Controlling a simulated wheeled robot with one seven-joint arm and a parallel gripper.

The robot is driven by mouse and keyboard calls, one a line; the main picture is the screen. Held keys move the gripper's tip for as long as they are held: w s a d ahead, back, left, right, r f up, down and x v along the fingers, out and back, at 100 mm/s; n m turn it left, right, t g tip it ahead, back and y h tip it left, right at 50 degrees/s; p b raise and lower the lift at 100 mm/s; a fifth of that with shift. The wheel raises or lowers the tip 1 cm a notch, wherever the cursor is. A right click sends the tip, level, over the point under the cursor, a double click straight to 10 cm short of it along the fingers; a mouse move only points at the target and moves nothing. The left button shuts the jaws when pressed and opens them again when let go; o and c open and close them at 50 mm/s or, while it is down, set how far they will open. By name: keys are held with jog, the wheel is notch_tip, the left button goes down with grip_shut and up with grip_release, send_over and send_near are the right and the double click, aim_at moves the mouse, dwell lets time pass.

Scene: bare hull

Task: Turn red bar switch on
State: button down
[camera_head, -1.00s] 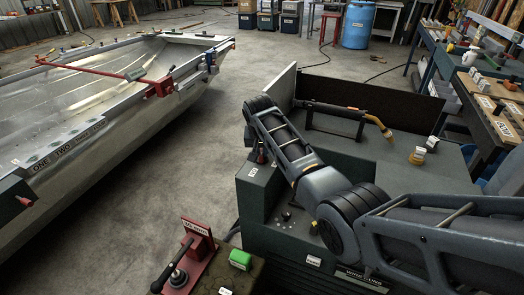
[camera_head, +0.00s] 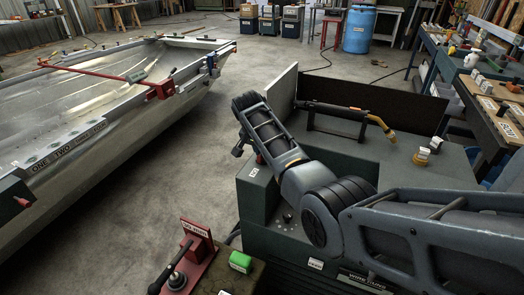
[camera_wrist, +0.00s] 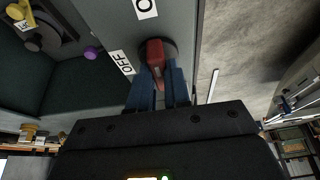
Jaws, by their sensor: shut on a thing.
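The red bar switch (camera_wrist: 156,52) shows in the wrist view on a round dark base on a grey-green panel. A white label reading OFF (camera_wrist: 122,62) is to its left. A second label (camera_wrist: 146,8), cut off by the top edge, starts with O. My gripper (camera_wrist: 160,78) has its two blue fingers shut on the switch's red bar, one on each side. The bar's lower end is between the fingers. In the head view a small red part (camera_head: 260,159) shows beside my wrist, probably the switch; my fingers cannot be made out there.
The green machine cabinet (camera_head: 260,195) carries a torch (camera_head: 345,112) on a stand. A metal boat hull (camera_head: 110,130) lies at left across open concrete floor (camera_head: 185,150).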

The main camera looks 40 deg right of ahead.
jog(key=shift+s+f, duration=0.2)
jog(key=shift+f, duration=0.15)
jog(key=c, duration=1.3)
grip_release()
jog(key=shift+o, duration=1.1)
jog(key=shift+w, duration=0.1)
jog(key=shift+r, duration=0.1)
jog(key=shift+r, duration=0.1)
jog(key=shift+a+r, duration=0.25)
jog(key=shift+r, duration=0.25)
jog(key=v, duration=0.6)
jog(key=shift+r, duration=0.3)
jog(key=shift+s+a, duration=0.1)
jog(key=shift+s, duration=0.15)
